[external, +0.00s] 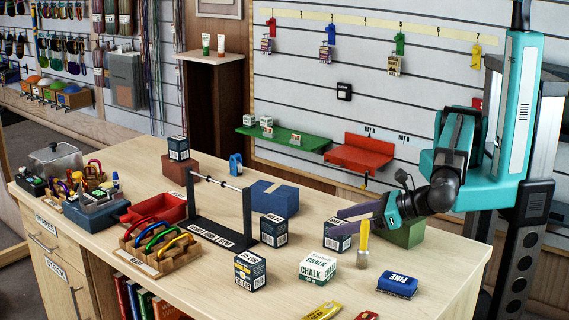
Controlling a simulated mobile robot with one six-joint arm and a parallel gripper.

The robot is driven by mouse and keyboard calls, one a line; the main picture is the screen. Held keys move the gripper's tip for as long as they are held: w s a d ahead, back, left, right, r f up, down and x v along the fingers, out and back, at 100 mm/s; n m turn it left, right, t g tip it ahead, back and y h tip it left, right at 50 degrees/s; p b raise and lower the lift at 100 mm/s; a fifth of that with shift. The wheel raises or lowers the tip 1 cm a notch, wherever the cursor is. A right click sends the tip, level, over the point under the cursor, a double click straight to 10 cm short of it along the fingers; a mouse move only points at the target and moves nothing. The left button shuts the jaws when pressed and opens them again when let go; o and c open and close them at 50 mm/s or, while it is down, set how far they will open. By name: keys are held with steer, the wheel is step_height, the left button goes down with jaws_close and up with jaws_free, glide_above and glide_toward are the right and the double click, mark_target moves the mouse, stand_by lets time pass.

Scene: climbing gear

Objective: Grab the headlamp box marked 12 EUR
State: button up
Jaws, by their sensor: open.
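Several dark navy boxes with white printed labels stand on the wooden table. One box (250,271) is at the front, one (273,231) is right of the black bar stand, and one (338,241) is under my gripper. Another box (178,148) sits on a brown-red block at the back. The print is too small to tell which is marked 12 EUR. My gripper (348,213) is open and reaches in from the right, its fingers pointing left just above the box under it. It partly covers that box's top; I cannot tell whether they touch.
The front right tabletop has some free room.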

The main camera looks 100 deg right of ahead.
steer(key=shift+c, duration=0.4)
steer(key=c, duration=1.3)
steer(key=shift+r, duration=0.15)
step_height(320, 180, up, 10)
steer(key=b, duration=0.1)
steer(key=shift+b, duration=0.3)
